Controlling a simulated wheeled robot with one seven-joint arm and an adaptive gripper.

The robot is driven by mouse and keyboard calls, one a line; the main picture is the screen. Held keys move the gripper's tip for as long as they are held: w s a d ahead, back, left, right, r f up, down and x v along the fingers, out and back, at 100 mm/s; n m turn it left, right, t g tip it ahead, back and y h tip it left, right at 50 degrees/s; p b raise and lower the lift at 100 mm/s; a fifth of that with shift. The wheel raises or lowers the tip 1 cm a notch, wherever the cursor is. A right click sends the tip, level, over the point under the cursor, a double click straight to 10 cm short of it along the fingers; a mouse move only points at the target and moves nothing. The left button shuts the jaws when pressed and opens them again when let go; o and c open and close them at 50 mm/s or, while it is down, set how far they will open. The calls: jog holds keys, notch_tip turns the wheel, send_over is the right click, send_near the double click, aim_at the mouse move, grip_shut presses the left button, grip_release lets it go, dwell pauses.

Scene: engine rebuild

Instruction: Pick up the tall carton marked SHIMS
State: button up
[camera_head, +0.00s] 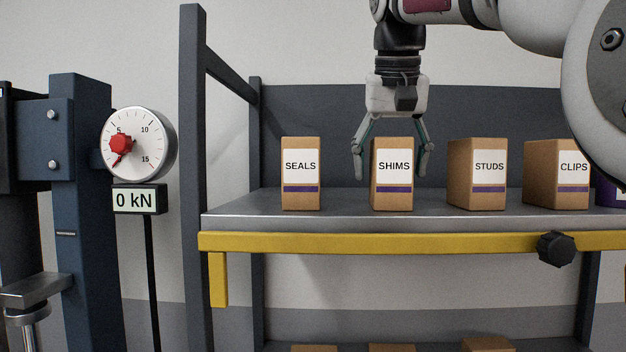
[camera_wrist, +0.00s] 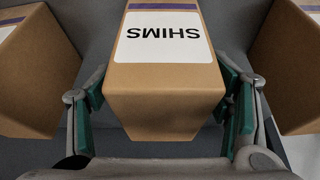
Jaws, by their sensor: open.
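The tall brown carton marked SHIMS (camera_head: 392,201) stands upright on the grey shelf, with a white label and a purple stripe. In the wrist view the SHIMS carton (camera_wrist: 165,85) is in the middle, its label upside down. My gripper (camera_head: 393,170) comes down from above, its fingers spread to the left and right of the carton. In the wrist view my gripper (camera_wrist: 165,115) has a green-padded finger on each side of the carton, with a narrow gap visible on the right. The rear of the carton is hidden.
The SEALS carton (camera_head: 300,199) stands to the left, the STUDS carton (camera_head: 476,198) and CLIPS carton (camera_head: 555,195) to the right. The shelf (camera_head: 345,215) has a yellow front rail (camera_head: 400,242). A shelf post (camera_head: 193,150) and a gauge (camera_head: 138,143) stand at left.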

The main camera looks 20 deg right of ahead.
jog(key=shift+w+d+f+b, duration=0.15)
jog(key=shift+w+f+b, duration=0.55)
jog(key=shift+f, duration=0.2)
jog(key=shift+s, duration=0.15)
jog(key=shift+c, duration=1)
jog(key=c, duration=1.2)
jog(key=shift+r, duration=0.1)
